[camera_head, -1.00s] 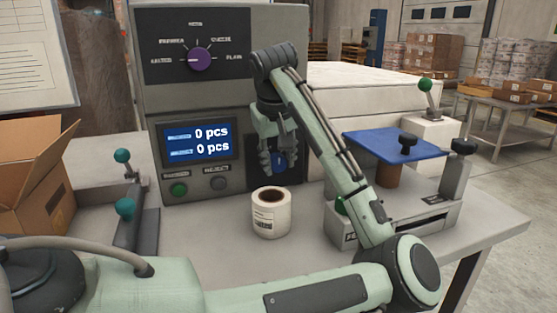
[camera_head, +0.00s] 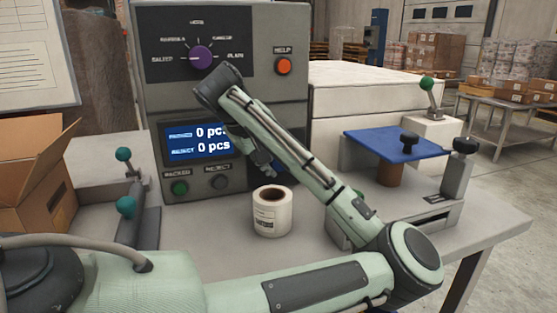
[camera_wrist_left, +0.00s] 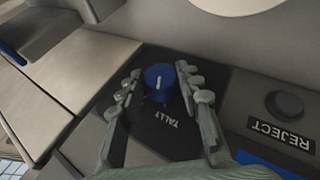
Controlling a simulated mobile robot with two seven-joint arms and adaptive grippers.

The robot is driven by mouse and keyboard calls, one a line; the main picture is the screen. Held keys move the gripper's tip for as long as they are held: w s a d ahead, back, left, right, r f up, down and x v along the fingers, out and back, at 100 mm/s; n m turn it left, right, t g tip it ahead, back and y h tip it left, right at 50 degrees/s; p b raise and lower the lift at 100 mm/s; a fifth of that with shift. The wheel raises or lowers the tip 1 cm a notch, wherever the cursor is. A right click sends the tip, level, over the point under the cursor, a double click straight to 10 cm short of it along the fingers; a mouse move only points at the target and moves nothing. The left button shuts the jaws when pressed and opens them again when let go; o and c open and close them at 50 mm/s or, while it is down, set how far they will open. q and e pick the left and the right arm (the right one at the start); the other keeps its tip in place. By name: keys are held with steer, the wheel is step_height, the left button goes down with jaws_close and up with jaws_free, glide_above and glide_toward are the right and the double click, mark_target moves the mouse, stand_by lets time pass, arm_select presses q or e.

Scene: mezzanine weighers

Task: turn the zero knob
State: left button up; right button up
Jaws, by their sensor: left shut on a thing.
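A blue knob (camera_wrist_left: 159,82) with a white pointer line sits on a dark plate (camera_wrist_left: 165,128) labelled "TALLY" in the left wrist view. No knob with a readable "zero" label shows. My left gripper has its fingers on both sides of the blue knob and is shut on it. In the head view my left gripper (camera_head: 264,163) is at the lower right of the grey console (camera_head: 236,98), partly behind my arm, and the blue knob is hidden. My right gripper is not in view.
The console has a purple selector knob (camera_head: 201,57), an orange HELP button (camera_head: 284,66), a screen (camera_head: 188,143), a green button (camera_head: 179,188) and a grey REJECT button (camera_head: 219,182). A label roll (camera_head: 271,215) stands close below my gripper. A blue platform (camera_head: 390,147) is at right.

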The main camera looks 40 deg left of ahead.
arm_select(q)
steer(key=shift+s+f+t+h, duration=0.15)
steer(key=shift+t+h, duration=0.15)
steer(key=shift+t, duration=0.4)
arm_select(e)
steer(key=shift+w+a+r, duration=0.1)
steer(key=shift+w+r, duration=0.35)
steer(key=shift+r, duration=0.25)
arm_select(q)
steer(key=shift+n+t, duration=0.3)
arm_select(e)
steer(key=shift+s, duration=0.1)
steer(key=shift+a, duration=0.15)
arm_select(q)
steer(key=o, duration=0.9)
steer(key=shift+o, duration=1.3)
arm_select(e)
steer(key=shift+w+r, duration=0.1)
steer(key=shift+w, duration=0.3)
